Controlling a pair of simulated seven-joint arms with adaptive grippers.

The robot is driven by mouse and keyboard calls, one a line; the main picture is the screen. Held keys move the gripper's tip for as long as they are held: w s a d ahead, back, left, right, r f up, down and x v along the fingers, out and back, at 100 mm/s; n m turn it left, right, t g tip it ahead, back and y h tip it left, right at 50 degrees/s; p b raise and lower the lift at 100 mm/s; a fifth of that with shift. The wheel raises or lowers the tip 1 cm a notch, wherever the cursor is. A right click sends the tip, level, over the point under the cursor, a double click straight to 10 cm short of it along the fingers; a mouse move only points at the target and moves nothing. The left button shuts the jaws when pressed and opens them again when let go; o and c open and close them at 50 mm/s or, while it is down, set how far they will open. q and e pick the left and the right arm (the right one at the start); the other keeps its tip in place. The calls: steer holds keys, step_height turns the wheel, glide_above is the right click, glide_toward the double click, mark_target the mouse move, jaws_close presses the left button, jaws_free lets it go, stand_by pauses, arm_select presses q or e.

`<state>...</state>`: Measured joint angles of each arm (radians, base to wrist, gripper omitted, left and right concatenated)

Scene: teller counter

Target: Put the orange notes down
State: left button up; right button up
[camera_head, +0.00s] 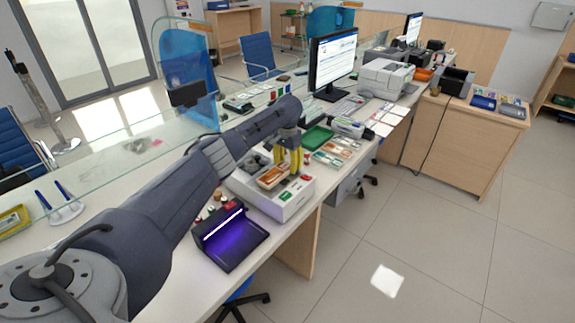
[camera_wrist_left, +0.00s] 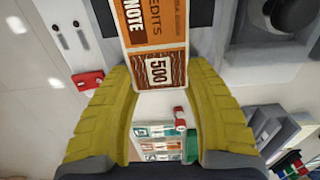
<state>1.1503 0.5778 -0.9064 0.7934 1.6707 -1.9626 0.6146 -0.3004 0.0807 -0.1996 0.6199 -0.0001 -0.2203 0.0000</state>
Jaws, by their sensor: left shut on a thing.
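My left gripper (camera_head: 289,166) has yellow fingers and points down over the light grey counter machine (camera_head: 290,207). In the left wrist view its fingertips (camera_wrist_left: 158,78) are on either side of the notes, shut on them. The notes are at the top of the machine; whether they touch it I cannot tell. My right gripper is in neither view.
A dark device with a purple-lit slot (camera_head: 230,238) stands left of the machine. A green tray (camera_head: 316,138) and several sorted note stacks (camera_head: 335,152) lie behind it. A glass screen (camera_head: 110,165) runs along the counter. The floor at right is clear.

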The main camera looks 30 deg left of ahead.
arm_select(q)
steer(key=o, duration=1.3)
steer(key=shift+f, duration=0.1)
